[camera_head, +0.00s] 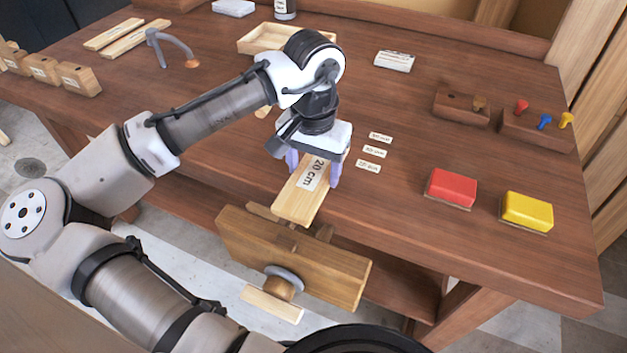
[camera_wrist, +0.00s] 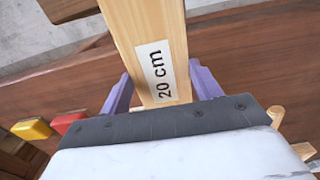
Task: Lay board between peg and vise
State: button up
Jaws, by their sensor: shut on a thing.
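The board (camera_head: 296,203), a pale wooden plank labelled "20 cm", lies under my gripper (camera_head: 314,172) and reaches out over the bench edge towards the vise. It also shows in the wrist view (camera_wrist: 150,30), running between the two purple fingers. My gripper (camera_wrist: 156,92) is shut on the board, one finger on each side. The vise (camera_head: 290,255) is a brown wooden jaw with a round screw on the bench's front edge. The board's near end overlaps the gap behind the jaw; contact there cannot be told. A peg by the board is largely hidden; a pale peg-like piece (camera_head: 263,111) shows left of my wrist.
Three paper labels (camera_head: 374,152) lie right of my gripper. A red block (camera_head: 450,188) and a yellow block (camera_head: 527,211) sit farther right. A holder with coloured pegs (camera_head: 538,128) stands at the right back. An open wooden tray (camera_head: 262,40) is behind my arm.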

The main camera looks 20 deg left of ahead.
aim_at(313, 185)
jog(key=shift+f, duration=2.4)
jog(key=shift+f, duration=0.1)
jog(key=shift+f, duration=0.1)
jog(key=o, duration=1)
jog(key=shift+o, duration=0.2)
notch_tip(313, 185, up, 12)
jog(key=shift+r+b, duration=0.25)
jog(key=shift+b, duration=0.05)
